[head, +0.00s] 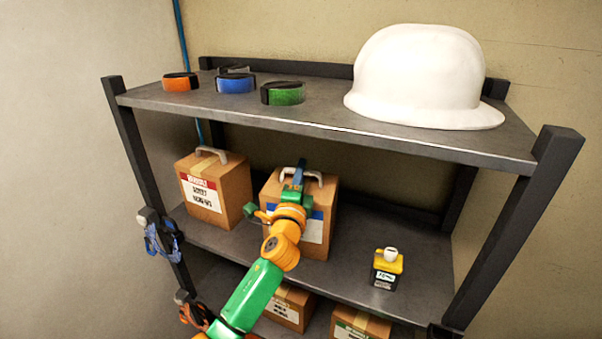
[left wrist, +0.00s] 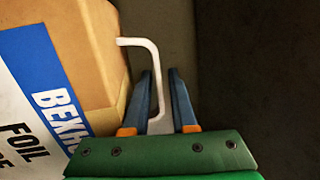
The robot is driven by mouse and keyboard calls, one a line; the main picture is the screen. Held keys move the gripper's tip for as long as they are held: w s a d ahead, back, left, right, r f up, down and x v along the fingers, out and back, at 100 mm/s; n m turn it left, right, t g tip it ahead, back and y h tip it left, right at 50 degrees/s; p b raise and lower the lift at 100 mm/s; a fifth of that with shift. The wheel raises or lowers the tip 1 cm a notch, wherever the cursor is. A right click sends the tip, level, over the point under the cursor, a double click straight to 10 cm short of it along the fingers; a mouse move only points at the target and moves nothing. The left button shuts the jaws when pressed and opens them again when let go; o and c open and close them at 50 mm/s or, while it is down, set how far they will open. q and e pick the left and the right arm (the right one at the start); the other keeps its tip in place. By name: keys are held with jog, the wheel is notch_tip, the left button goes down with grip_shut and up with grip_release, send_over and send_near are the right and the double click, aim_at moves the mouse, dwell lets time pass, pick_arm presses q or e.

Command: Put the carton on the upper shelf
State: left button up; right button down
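A brown carton (head: 325,200) with a blue-banded label and white handle stands on the middle shelf (head: 350,250). It also shows close up at the left of the left wrist view (left wrist: 95,60). My left gripper (head: 299,172) is at its handle. The carton looks upright and seems to rest on the shelf. The upper shelf (head: 330,118) is above. My right gripper is not in view.
On the upper shelf are orange (head: 180,82), blue (head: 236,83) and green (head: 283,94) rolls and a white hard hat (head: 425,80). A red-labelled carton (head: 230,185) stands left on the middle shelf, a small yellow-black item (head: 387,270) right. The upper shelf's front middle is clear.

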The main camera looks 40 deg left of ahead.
pick_arm(q)
jog(key=shift+s+d+f, duration=0.1)
jog(key=shift+s+f, duration=0.05)
jog(key=shift+f, duration=0.05)
jog(key=shift+f, duration=0.2)
dwell(0.5)
